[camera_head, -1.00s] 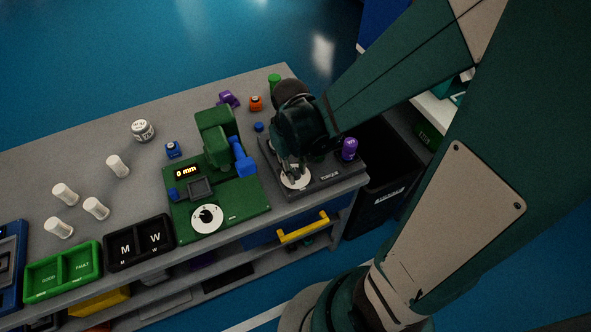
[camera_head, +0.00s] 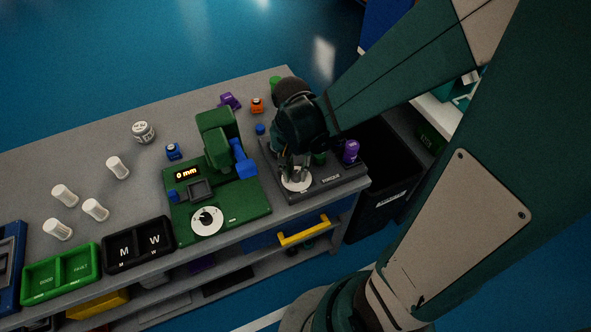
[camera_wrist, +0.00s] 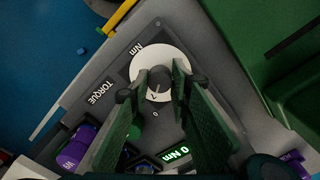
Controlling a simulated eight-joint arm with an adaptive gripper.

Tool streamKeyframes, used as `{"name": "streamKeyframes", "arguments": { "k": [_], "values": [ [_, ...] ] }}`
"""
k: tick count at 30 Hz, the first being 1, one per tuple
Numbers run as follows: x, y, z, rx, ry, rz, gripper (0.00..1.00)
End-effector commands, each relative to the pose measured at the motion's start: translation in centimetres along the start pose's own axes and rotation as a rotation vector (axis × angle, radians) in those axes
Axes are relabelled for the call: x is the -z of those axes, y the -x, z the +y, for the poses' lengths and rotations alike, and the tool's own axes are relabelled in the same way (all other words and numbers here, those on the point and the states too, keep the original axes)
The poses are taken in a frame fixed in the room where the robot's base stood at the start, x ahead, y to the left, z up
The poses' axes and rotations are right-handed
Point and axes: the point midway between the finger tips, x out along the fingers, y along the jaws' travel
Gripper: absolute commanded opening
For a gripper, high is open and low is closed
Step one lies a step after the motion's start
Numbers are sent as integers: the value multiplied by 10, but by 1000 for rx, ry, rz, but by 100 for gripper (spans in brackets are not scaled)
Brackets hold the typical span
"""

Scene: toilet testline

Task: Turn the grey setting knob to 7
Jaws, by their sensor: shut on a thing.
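The grey setting knob (camera_wrist: 161,77) sits on a round white dial (camera_wrist: 151,58) on the dark torque tester, seen in the wrist view. My gripper (camera_wrist: 156,83) has its two fingers on either side of the knob and is shut on it. The tester's display (camera_wrist: 175,153) reads 0 Nm. In the head view, my gripper (camera_head: 291,172) reaches down over the white dial (camera_head: 297,185) and hides the knob.
A green tester (camera_head: 245,203) with its own white dial (camera_head: 207,220) and a 0 mm display stands to the left. A purple part (camera_head: 351,151) stands at the torque tester's right end. Several white cylinders and labelled trays lie further left. A yellow drawer handle (camera_head: 303,231) is below.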

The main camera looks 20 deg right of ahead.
Motion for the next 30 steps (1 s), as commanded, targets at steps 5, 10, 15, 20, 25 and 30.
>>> {"name": "streamKeyframes", "arguments": {
  "k": [5,10,15,20,25,30],
  "values": [
    [1,0,0,1,-36,-1,8],
    [1,0,0,1,-44,-1,8],
    [1,0,0,0,-43,-1,8],
    [1,0,0,0,-42,-1,34],
    [1,0,0,0,-42,-1,35],
    [0,0,0,0,-42,-1,35]
  ]
}}
